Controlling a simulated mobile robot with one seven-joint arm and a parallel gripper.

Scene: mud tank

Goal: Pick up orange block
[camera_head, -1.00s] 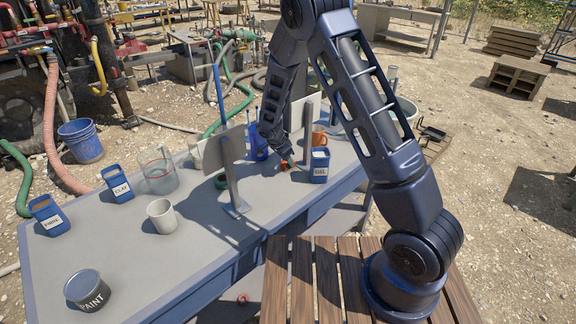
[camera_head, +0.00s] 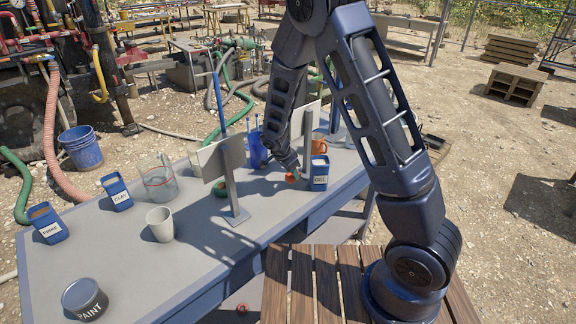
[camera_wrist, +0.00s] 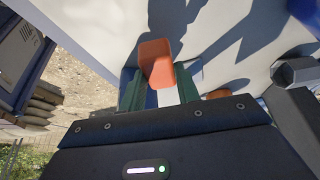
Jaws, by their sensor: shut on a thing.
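The orange block (camera_wrist: 156,62) is between the green-padded fingers of my gripper (camera_wrist: 160,92) in the wrist view, with its upper part sticking out past them. In the head view my gripper (camera_head: 289,166) is over the far part of the grey table (camera_head: 120,262), left of a blue labelled box. The orange block (camera_head: 291,178) shows small at its tip. My gripper is shut on the block. Whether the block touches the table is hard to tell.
The blue labelled box (camera_head: 319,174) and an orange mug (camera_head: 319,146) stand close to my gripper. An upright panel on a post (camera_head: 232,165) stands to its left. A pale cup (camera_head: 160,224), glass beaker (camera_head: 160,183) and paint can (camera_head: 85,299) are farther left.

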